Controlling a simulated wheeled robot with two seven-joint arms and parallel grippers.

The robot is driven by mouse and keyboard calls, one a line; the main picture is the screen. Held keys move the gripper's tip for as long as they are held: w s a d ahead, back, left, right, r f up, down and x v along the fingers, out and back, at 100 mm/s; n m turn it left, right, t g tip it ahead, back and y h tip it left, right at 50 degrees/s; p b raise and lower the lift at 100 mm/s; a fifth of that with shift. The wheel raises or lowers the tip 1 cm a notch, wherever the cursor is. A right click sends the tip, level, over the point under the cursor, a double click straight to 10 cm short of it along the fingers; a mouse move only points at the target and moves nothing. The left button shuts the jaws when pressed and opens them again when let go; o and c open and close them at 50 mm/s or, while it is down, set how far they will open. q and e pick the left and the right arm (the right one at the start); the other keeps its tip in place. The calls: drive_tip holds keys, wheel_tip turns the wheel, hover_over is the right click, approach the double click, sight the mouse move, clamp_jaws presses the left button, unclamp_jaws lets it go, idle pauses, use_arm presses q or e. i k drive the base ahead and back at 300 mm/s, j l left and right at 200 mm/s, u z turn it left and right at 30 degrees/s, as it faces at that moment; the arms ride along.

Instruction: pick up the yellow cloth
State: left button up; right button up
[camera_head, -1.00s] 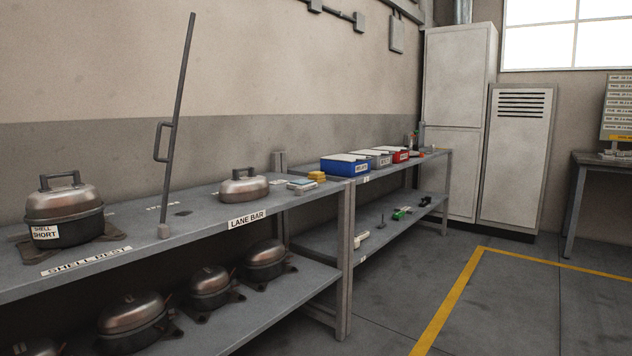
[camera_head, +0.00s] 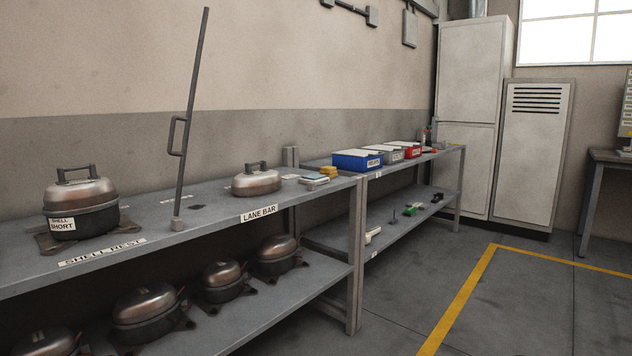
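A small yellow folded item (camera_head: 328,171), which looks like the yellow cloth, lies near the far right end of the near bench's top (camera_head: 215,215). It sits just behind a small pale block with a blue top (camera_head: 314,179) and left of the blue bin. It is small in the picture, so its folds cannot be made out. Neither of my grippers is in view.
A blue bin (camera_head: 358,161), a grey bin and a red bin stand on the farther bench. A tall lane bar (camera_head: 188,120), a domed shell (camera_head: 256,181) and a compressor (camera_head: 80,208) stand on the near bench. Open floor (camera_head: 400,315) lies right of the benches.

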sight(330, 171)
drive_tip(key=i+l, duration=0.3)
drive_tip(key=i, duration=0.15)
drive_tip(key=i+l, duration=0.3)
drive_tip(key=i, duration=0.15)
drive_tip(key=i+l, duration=0.3)
drive_tip(key=i, duration=0.15)
drive_tip(key=z, duration=0.05)
